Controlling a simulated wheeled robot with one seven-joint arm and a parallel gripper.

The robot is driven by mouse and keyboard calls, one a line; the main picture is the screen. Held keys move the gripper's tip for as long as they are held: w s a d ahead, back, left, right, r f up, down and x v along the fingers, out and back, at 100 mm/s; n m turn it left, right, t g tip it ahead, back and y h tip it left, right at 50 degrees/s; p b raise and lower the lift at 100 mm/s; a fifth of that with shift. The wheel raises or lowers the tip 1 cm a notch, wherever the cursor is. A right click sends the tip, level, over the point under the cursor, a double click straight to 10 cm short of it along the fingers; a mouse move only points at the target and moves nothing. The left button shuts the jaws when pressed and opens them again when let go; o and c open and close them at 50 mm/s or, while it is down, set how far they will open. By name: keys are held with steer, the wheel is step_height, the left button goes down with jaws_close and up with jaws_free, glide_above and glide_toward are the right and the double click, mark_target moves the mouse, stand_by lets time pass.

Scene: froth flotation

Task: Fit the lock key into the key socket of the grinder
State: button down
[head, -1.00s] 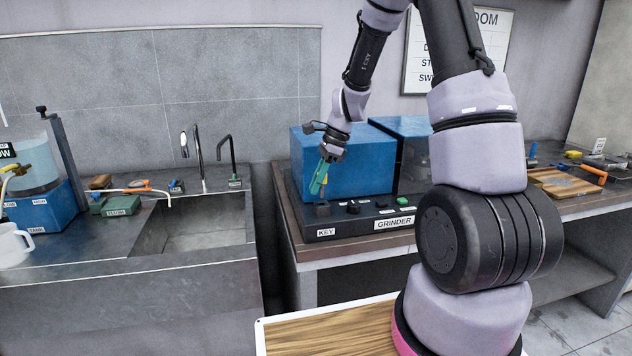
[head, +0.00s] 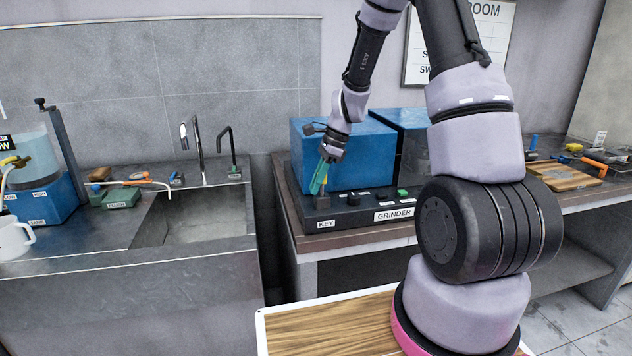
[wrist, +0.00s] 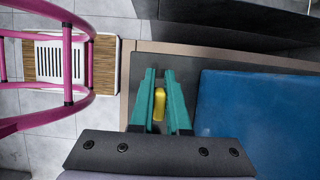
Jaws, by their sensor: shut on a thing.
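My gripper (head: 317,186), with teal fingers, points down over the front left corner of the grinder (head: 375,207). In the wrist view my gripper (wrist: 159,74) is shut on a yellow piece, which I take to be the lock key (wrist: 159,106). Only a sliver of yellow shows beside the fingers in the head view. The key socket (head: 323,204) is a dark raised block behind the "KEY" label, right under the fingertips. The key's lower end is hidden, so I cannot tell whether it touches the socket.
A blue housing (head: 352,155) stands close behind and right of my gripper. Knobs and a green button (head: 402,192) sit along the grinder's panel. A sink (head: 205,215) is to the left, with a gap between counters. A wood-topped tray (head: 330,330) is in front.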

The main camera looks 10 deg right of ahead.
steer(key=shift+f, duration=0.75)
steer(key=c, duration=0.8)
jaws_free()
steer(key=v, duration=1)
steer(key=shift+r, duration=0.4)
steer(key=s+r+n+t+h, duration=0.1)
steer(key=s+r+n+t, duration=0.1)
steer(key=s+r+n, duration=0.4)
steer(key=s+r+n+t, duration=0.1)
steer(key=s+r, duration=0.3)
steer(key=r, duration=0.5)
steer(key=s+r+n+t, duration=0.1)
steer(key=s+r+n, duration=0.1)
steer(key=s, duration=0.2)
steer(key=s+d+r+n+t+h, duration=0.1)
steer(key=s+n, duration=0.1)
steer(key=s, duration=0.2)
steer(key=s+d+r+n+t, duration=0.1)
steer(key=s+r+n+t, duration=0.1)
steer(key=s+n, duration=0.1)
steer(key=shift+s+r+h, duration=0.3)
steer(key=shift+s+r, duration=0.05)
steer(key=shift+s, duration=0.35)
